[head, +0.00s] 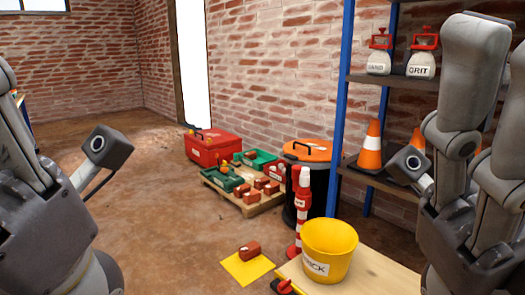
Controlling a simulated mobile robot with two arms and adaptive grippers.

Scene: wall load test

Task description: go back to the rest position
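My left arm (45,195) comes in at the left edge, bent, with a dark box-shaped part with a round lens (108,147) beside it. My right arm (465,130) stands folded at the right edge, with a similar lens part (410,165) beside it, in front of the shelf. The fingers of both grippers are out of view, so I cannot see whether they hold anything. Both visible arm parts appear apart from the objects around them.
A yellow bucket labelled BRICK (329,243) stands on a wooden tabletop (375,262). A loaded pallet (246,209), an orange-lidded bin (308,151) and blue-framed shelving (346,75) stand along the brick wall. Left-centre floor is clear.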

